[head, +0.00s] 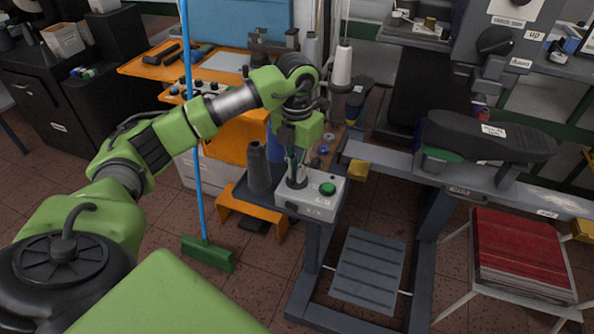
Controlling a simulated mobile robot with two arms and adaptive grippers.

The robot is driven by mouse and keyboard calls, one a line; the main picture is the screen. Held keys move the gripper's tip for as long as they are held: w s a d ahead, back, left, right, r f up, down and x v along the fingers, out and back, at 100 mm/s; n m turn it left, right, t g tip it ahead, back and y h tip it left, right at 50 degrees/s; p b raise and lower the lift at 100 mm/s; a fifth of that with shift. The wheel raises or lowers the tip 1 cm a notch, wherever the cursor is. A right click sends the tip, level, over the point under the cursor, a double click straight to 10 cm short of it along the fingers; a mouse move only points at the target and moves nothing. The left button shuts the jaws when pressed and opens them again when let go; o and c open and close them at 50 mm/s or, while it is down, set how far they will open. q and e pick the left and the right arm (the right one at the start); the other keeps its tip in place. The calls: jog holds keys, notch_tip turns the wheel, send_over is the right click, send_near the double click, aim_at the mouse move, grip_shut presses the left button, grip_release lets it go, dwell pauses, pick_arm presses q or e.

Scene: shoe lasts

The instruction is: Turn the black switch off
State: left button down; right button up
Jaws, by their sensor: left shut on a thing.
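A light grey control box (322,202) sits on a small dark shelf in the middle of the head view. On its top are a green button (328,189) at the right and the black switch (297,183) at the left. My left gripper (296,176) points down from above onto the black switch. Its fingers are shut on the switch and partly hide it, so the switch's exact setting cannot be told. My right gripper is not in view.
Dark thread cones (258,170) stand close left of the box. A blue-handled broom (194,130) stands left of them. An orange workbench (155,68) is behind. A machine with a black last-shaped form (470,135) is right, above a stool with red sheets (520,250).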

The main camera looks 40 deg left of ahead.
pick_arm(q)
jog(key=shift+n, duration=1.3)
jog(key=c, duration=2.2)
grip_release()
notch_tip(320, 180, up, 12)
